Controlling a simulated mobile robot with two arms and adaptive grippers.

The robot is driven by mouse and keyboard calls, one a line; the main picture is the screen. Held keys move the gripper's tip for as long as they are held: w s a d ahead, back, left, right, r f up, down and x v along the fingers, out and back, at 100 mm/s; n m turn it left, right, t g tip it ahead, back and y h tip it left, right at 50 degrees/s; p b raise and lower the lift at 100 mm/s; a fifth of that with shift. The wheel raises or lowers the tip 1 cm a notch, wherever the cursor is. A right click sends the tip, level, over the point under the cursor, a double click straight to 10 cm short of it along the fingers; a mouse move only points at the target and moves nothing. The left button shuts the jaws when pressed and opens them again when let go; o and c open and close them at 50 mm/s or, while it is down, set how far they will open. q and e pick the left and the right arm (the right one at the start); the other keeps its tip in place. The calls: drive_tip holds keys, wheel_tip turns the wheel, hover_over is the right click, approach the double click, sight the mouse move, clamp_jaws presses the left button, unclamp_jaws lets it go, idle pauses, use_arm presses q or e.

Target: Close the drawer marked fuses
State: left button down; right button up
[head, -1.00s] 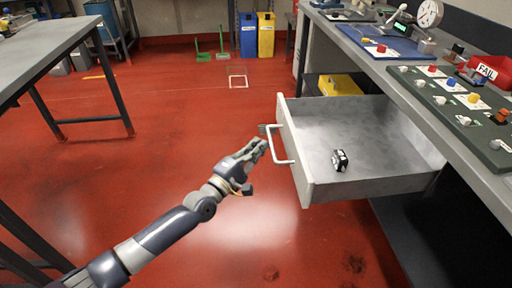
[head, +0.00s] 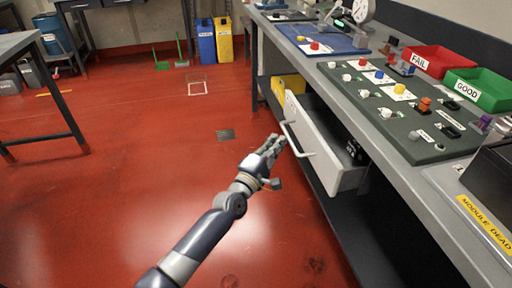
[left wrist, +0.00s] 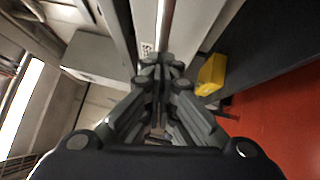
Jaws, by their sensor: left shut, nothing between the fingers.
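The grey drawer (head: 318,158) under the workbench stands partly open, with a bar handle (head: 297,142) on its front. A small black-and-white object (head: 354,149) lies inside it. I cannot read any fuses mark on the drawer in the head view. My left gripper (head: 275,147) is shut and empty, just in front of the drawer front beside the handle. I cannot tell whether it touches. In the left wrist view the shut fingers (left wrist: 161,75) point at a pale panel with a small tag (left wrist: 146,48), too small to read. My right gripper is not in view.
The workbench top carries a dark green board (head: 400,112) with knobs, a red FAIL bin (head: 440,60) and a green GOOD bin (head: 480,90). A yellow bin (head: 288,87) sits below the bench, beyond the drawer.

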sight(302, 131)
use_arm(q)
drive_tip(key=d, duration=0.1)
drive_tip(key=w+d, duration=0.1)
drive_tip(key=d, duration=0.1)
drive_tip(key=d+b, duration=0.1)
drive_tip(key=d, duration=0.1)
drive_tip(key=shift+w+d, duration=0.1)
drive_tip(key=shift+w, duration=0.25)
drive_tip(key=shift+w+d, duration=0.1)
drive_tip(key=shift+d, duration=0.3)
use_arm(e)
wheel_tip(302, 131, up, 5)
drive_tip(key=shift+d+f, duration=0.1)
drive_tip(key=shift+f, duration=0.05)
use_arm(q)
drive_tip(key=shift+r, duration=0.1)
